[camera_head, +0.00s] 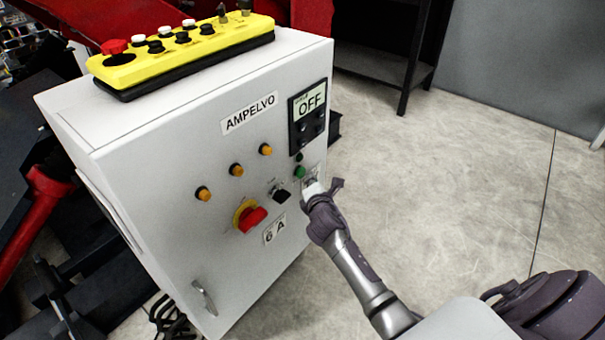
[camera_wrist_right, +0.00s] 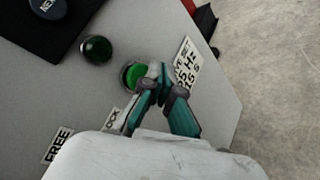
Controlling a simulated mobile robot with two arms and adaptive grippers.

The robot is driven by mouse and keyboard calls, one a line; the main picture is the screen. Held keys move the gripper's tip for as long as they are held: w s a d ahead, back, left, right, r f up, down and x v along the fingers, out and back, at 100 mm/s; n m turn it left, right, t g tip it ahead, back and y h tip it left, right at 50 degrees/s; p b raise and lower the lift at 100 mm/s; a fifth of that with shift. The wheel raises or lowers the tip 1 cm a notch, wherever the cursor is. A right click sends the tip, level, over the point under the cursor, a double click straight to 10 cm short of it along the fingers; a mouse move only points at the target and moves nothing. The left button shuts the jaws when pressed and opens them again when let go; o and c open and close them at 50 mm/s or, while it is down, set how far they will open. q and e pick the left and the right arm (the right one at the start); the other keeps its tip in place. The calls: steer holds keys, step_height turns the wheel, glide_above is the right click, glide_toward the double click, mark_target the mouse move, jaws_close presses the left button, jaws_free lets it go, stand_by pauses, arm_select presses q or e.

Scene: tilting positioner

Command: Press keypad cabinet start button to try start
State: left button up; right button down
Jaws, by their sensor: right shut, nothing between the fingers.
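The white keypad cabinet (camera_head: 165,160) stands at the left in the head view, with a display (camera_head: 310,104) reading OFF. Below the display are a dark green round part (camera_head: 299,157) and a brighter green button (camera_head: 299,171). In the right wrist view the bright green button (camera_wrist_right: 133,75) is partly covered by my fingertips, and the dark green part (camera_wrist_right: 96,49) is to its upper left. My right gripper (camera_head: 310,189) is shut and empty, with its tips at the green button (camera_wrist_right: 154,76). I cannot tell whether they touch it. My left gripper is not in view.
The cabinet front also carries a red rotary switch (camera_head: 250,217), a black selector (camera_head: 279,193) and several orange lamps (camera_head: 236,170). A yellow control box (camera_head: 180,55) lies on top. The floor to the right (camera_head: 480,150) is clear. A dark shelf (camera_head: 385,60) stands behind.

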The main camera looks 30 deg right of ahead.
steer(key=shift+w, duration=0.1)
stand_by(0.6)
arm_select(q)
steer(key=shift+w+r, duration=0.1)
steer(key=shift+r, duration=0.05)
arm_select(e)
steer(key=shift+w+a, duration=0.15)
steer(key=shift+w, duration=0.15)
